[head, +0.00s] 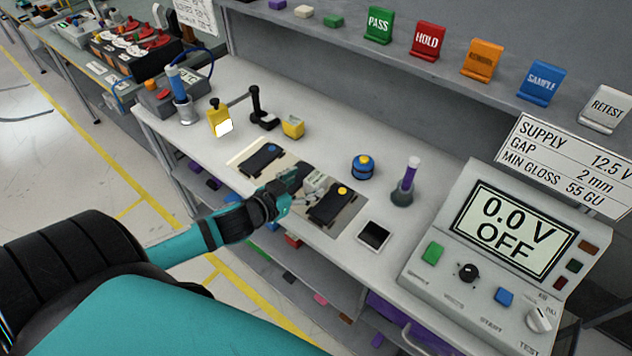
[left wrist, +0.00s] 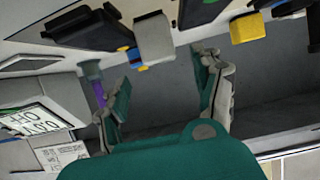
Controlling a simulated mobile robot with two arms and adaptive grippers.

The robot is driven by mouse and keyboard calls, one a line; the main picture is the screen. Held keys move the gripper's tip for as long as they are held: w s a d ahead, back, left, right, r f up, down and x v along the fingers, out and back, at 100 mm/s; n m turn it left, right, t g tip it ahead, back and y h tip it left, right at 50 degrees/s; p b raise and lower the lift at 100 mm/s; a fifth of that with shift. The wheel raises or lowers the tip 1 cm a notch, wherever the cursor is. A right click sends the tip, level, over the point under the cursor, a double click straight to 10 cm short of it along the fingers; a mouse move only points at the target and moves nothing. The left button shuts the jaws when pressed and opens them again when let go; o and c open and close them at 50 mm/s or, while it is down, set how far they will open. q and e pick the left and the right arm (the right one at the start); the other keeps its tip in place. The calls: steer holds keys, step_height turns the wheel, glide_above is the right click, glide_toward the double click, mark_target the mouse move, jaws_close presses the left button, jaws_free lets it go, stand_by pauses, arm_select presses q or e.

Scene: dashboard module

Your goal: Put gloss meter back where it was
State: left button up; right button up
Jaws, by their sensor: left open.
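A small light grey block, probably the gloss meter (head: 315,183), sits between two dark panels on the bench in the head view. In the left wrist view a grey block (left wrist: 154,40), apparently the same one, lies beyond the fingertips. My left gripper (head: 297,186) is close beside it, partly covering the area. In the left wrist view its two fingers (left wrist: 164,82) are apart with nothing between them. I cannot tell whether a finger touches the block. My right gripper is out of view.
A blue jar (head: 363,168) and a purple-necked flask (head: 404,188) stand behind the right panel. A black-topped tile (head: 374,236) and the test console (head: 490,255) are to the right. A yellow block (head: 293,127) and yellow stand (head: 219,120) are at the back left.

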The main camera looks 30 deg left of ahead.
mark_target(315, 178)
arm_select(q)
steer(key=shift+w+f, duration=0.2)
steer(key=shift+w, duration=0.35)
steer(key=p+x, duration=0.1)
steer(key=x, duration=0.3)
steer(key=shift+w+a+f, duration=0.1)
steer(key=shift+w, duration=0.05)
steer(key=shift+w+f, duration=0.25)
steer(key=shift+w, duration=0.05)
steer(key=shift+s, duration=0.1)
steer(key=shift+c, duration=0.2)
steer(key=shift+r, duration=0.1)
steer(key=shift+c, duration=1.2)
jaws_close()
